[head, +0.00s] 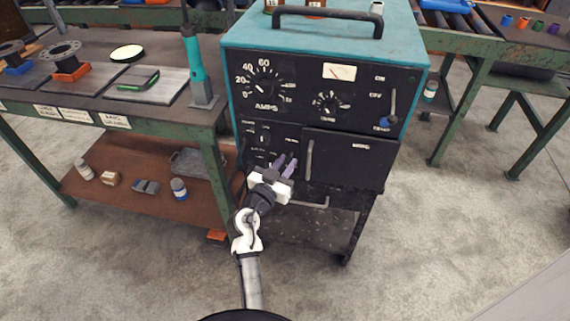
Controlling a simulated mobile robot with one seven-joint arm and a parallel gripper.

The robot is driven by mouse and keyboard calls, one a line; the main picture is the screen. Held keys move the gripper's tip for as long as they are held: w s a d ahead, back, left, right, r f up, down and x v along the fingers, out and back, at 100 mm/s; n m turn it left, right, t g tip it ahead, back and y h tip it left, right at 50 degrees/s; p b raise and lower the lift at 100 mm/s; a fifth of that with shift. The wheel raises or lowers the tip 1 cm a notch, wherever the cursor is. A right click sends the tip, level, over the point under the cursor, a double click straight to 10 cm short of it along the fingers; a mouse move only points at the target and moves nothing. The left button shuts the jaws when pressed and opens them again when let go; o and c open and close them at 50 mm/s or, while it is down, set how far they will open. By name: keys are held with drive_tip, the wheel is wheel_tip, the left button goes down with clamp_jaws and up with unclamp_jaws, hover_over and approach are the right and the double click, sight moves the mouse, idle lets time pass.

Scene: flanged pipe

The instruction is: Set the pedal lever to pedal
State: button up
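The welding machine (322,45) is a teal box with a black front panel. Its lower left panel (250,128) carries small switches and white labels too small to read surely. A small toggle (263,136) shows there. My gripper (287,161), white with purple fingers, is in front of the right part of this panel, just left of the black door. The fingers lie close side by side, and whether they are open or shut is unclear. I cannot make out the pedal lever; the gripper may hide it. Whether the fingertips touch the panel is unclear.
The black door (345,158) has a vertical handle close right of my gripper. A power lever (391,105) is at upper right. A green-framed bench (150,112) with flanges and a teal tool (193,58) stands left. Floor at right is clear.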

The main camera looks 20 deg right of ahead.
clamp_jaws()
drive_tip(key=shift+r+p, duration=0.5)
drive_tip(key=shift+p, duration=0.55)
drive_tip(key=shift+w+g+y+p, duration=0.1)
drive_tip(key=shift+g+y+p, duration=0.3)
drive_tip(key=shift+y+p, duration=0.15)
drive_tip(key=shift+f, duration=0.1)
drive_tip(key=o, duration=0.5)
unclamp_jaws()
